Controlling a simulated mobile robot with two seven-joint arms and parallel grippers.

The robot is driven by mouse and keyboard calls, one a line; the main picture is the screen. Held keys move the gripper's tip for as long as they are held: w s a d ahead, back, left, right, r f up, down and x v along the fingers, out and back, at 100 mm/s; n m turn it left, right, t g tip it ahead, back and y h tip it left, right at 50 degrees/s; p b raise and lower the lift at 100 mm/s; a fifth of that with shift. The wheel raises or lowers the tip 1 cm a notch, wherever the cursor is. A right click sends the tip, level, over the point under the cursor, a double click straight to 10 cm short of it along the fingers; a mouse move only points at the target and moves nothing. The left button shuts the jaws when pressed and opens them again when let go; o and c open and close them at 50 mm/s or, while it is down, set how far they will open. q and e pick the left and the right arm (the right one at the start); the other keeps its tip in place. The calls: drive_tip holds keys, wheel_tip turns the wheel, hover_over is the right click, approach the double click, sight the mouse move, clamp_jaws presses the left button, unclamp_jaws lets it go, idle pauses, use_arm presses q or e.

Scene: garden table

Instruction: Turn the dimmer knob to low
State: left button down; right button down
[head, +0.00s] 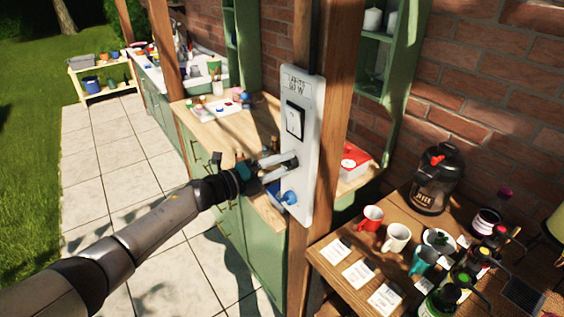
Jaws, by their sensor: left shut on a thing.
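A tall white control panel (302,95) is fixed upright to a wooden post near the middle of the head view. My left gripper (286,163) reaches in from the left. Its fingers are shut on a dark knob on the panel, which looks like the dimmer knob; the fingers mostly hide it, and its pointer cannot be read. My right gripper is not in view.
A wooden table (318,255) at the lower right carries mugs, cards, bottles and a dark coffee jar (437,178). A green cabinet with a wooden counter (237,122) stands behind the post. Paved floor (100,165) lies open at the left.

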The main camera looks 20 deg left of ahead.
use_arm(q)
drive_tip(key=shift+n, duration=0.4)
drive_tip(key=shift+c, duration=1.6)
unclamp_jaws()
drive_tip(key=b+v, duration=0.2)
drive_tip(key=v, duration=1.3)
drive_tip(key=shift+a, duration=0.15)
